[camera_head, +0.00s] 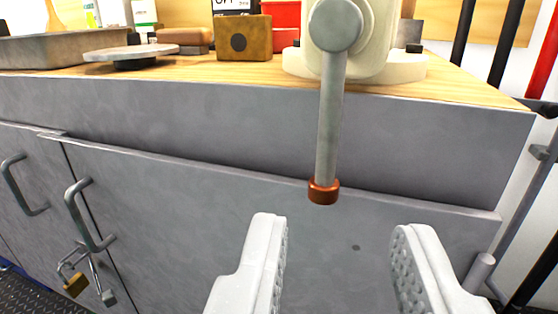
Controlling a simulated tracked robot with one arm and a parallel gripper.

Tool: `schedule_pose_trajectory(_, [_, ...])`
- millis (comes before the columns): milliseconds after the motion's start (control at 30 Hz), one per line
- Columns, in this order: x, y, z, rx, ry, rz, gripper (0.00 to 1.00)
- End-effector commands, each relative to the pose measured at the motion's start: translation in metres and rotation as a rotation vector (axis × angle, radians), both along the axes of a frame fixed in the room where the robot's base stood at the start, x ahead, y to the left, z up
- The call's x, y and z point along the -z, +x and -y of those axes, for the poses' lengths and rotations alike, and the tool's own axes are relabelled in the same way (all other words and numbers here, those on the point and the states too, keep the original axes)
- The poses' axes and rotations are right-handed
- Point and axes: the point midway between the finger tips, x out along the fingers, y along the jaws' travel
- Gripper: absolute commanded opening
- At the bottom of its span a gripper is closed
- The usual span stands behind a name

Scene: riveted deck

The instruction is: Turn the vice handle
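The vice (372,45) is a cream-coloured body on the wooden bench top at the upper right of the picture. Its grey handle (331,120) hangs down from a round grey hub, over the bench's front edge, and ends in a red-brown cap (323,191). My gripper (338,232) is open, with two pale fingers apart at the bottom of the picture. In the picture the fingertips lie just below the cap, one to each side of it. Nothing shows between them except the grey cabinet front. The upper part of the vice is cut off by the picture's edge.
The grey cabinet (180,185) stands below the wooden top (190,68). At left are door handles (82,215) and a brass padlock (76,285). A metal tray (45,50), a round plate (132,53) and a brown block (243,40) sit on the bench. Poles stand at right.

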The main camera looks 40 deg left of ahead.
Motion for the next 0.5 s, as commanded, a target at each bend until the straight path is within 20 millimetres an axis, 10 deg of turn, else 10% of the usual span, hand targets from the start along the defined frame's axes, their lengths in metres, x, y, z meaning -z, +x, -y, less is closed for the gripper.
schedule_pose_trajectory(500, [0.001,0.078,-0.045,-0.002,-0.002,0.005,0.31])
